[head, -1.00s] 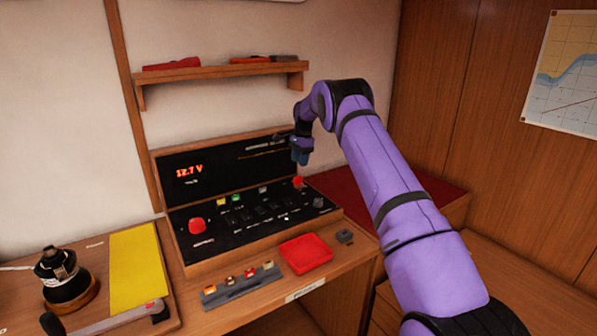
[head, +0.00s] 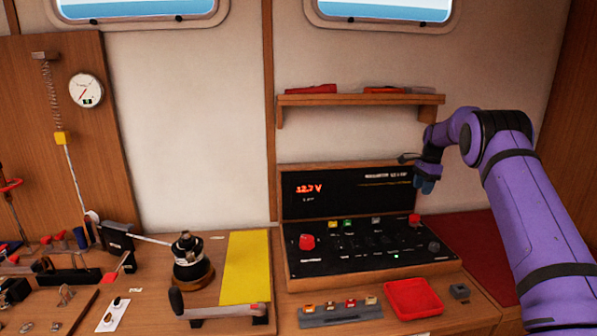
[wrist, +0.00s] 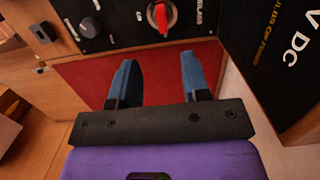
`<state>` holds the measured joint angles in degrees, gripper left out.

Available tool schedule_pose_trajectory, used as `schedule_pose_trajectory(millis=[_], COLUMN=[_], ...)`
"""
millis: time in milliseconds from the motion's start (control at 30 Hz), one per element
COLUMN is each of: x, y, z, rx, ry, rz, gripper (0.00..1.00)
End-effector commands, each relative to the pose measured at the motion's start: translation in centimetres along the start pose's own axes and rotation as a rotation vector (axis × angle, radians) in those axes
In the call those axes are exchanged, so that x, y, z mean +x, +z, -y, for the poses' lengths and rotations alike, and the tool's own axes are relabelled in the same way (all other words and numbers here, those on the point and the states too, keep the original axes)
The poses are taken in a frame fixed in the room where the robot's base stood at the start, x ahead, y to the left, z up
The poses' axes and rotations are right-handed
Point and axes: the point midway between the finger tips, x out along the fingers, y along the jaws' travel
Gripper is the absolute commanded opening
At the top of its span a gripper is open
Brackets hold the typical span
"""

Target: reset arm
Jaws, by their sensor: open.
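My gripper (head: 424,184) is at the end of my purple arm, in front of the right part of the black control panel (head: 350,262). In the wrist view my gripper (wrist: 160,82) has its two blue fingers apart with nothing between them. Beyond the fingertips is a red knob (wrist: 161,16) on the panel, apart from them. A red surface (wrist: 85,75) lies below. The panel's upright display reads about 12.7 V in red.
A shelf (head: 360,100) with red items hangs above the panel. A red tray (head: 412,300) and a grey strip with small coloured parts (head: 340,312) lie in front. A black winch (head: 190,262) and yellow sheet (head: 246,268) are left. A gauge (head: 86,90) is on the wooden board.

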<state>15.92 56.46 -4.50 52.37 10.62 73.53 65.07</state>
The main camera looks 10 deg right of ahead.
Motion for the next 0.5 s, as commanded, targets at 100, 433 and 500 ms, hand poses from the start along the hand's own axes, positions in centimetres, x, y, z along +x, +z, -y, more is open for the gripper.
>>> schedule_pose_trajectory(millis=[100, 433, 500], x=[-3.5, -13.6, -15.4], y=[1.9, 8.3, 9.7], z=[-0.9, -6.6, -8.2], rx=[-0.06, -0.292, -0.343], ry=[-0.022, -0.083, -0.094], rz=[-0.01, -0.054, -0.064], gripper=[0.43, 0.43, 0.43])
